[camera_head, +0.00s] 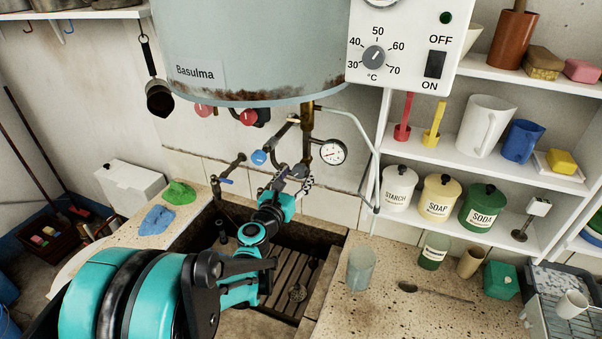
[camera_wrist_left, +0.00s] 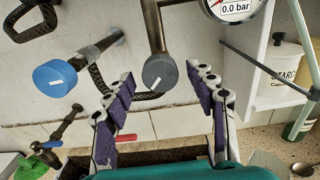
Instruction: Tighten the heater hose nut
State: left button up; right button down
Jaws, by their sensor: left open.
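The white-blue water heater (camera_head: 245,45) hangs on the wall, with pipes and knobs below it. In the left wrist view a grey round cap with a white mark (camera_wrist_left: 158,74) ends a brass pipe, and a dark braided hose (camera_wrist_left: 148,96) curves behind it. I cannot tell which part is the hose nut. My left gripper (camera_head: 293,180) is below the heater over the trough. In the wrist view its purple-padded fingers (camera_wrist_left: 162,88) are open and empty, one either side of the grey cap and apart from it. My right gripper does not show.
A blue-capped pipe (camera_wrist_left: 57,77) juts out left of the grey cap. A pressure gauge (camera_head: 333,152) sits close on the right. A blue-handled tap (camera_head: 226,181) is left, above the stone trough (camera_head: 322,240). A glass (camera_head: 361,268) stands on the right counter.

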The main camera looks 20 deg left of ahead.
pick_arm(q)
jog(key=shift+w, duration=0.9)
jog(key=c, duration=1.2)
jog(key=shift+o, duration=0.2)
